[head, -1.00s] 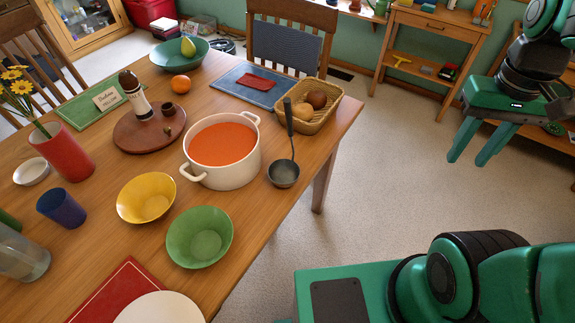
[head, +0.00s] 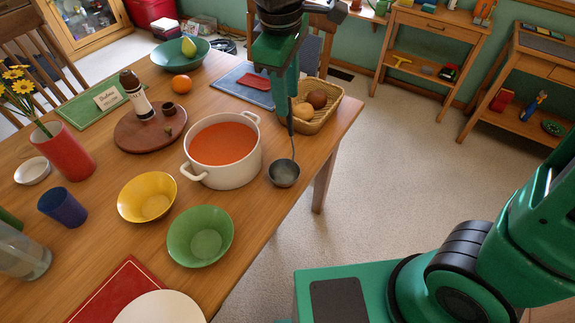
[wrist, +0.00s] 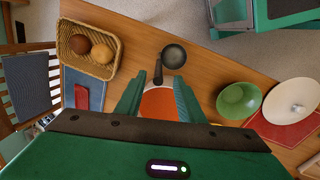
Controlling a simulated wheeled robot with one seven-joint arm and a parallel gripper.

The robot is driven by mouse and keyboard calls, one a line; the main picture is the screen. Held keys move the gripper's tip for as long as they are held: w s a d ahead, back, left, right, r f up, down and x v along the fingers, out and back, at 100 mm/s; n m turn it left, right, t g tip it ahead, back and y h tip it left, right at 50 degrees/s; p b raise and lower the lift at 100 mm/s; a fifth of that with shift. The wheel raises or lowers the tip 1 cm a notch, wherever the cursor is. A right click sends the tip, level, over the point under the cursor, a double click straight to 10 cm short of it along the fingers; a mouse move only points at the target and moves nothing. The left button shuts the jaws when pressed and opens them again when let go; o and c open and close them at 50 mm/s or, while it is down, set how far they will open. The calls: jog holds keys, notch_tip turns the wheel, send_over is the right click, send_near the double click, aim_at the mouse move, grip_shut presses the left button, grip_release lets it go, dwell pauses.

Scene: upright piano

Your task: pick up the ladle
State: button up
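The dark ladle (head: 284,173) is on the table at the right of the white soup pot (head: 223,175), its bowl near the table edge and its handle rising toward the basket. My gripper (head: 286,112) points down over the handle, hiding its upper part in the head view. In the wrist view, my gripper (wrist: 158,90) has its two green fingers well apart. The ladle's handle end (wrist: 158,72) shows in the gap between them, with the bowl (wrist: 173,56) beyond. I cannot tell how far above the handle the fingertips are.
A wicker basket (head: 325,118) with round brown items stands close behind the ladle. A green bowl (head: 200,236) and a yellow bowl (head: 147,197) are nearer the front. A blue placemat (head: 238,89) holds a red cloth (head: 254,82). The floor right of the table is clear.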

aim_at(290, 123)
jog(key=f, duration=0.3)
jog(key=w+f, duration=0.1)
jog(key=f, duration=0.5)
jog(key=shift+w+d+f, duration=0.1)
jog(key=shift+w+d, duration=0.15)
jog(key=shift+d, duration=0.15)
grip_shut()
